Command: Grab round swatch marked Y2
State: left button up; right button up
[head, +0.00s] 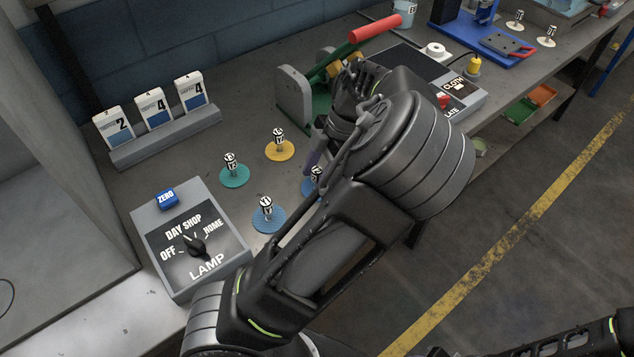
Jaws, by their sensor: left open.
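Several round swatches with upright black-and-white labelled knobs lie on the grey bench, left of my left gripper. A yellow one (288,152) lies farthest back. A teal one (235,180) lies to its left, and a blue one (268,225) lies nearer me. Another blue swatch (307,187) is partly hidden by my left arm. The small labels are hard to read, so I cannot tell for sure which is Y2. My left gripper (338,115) is open, above the bench right of the yellow swatch, partly hidden by its own wrist. My right gripper is out of view.
A lamp switch box (165,235) stands at the bench's near left. A number-card stand (165,137) is behind it. A green press with a red handle (375,28) stands behind my left gripper. A cloth-plate box (462,95) is right of it.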

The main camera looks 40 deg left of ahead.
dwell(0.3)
pick_arm(q)
grip_shut()
dwell(0.4)
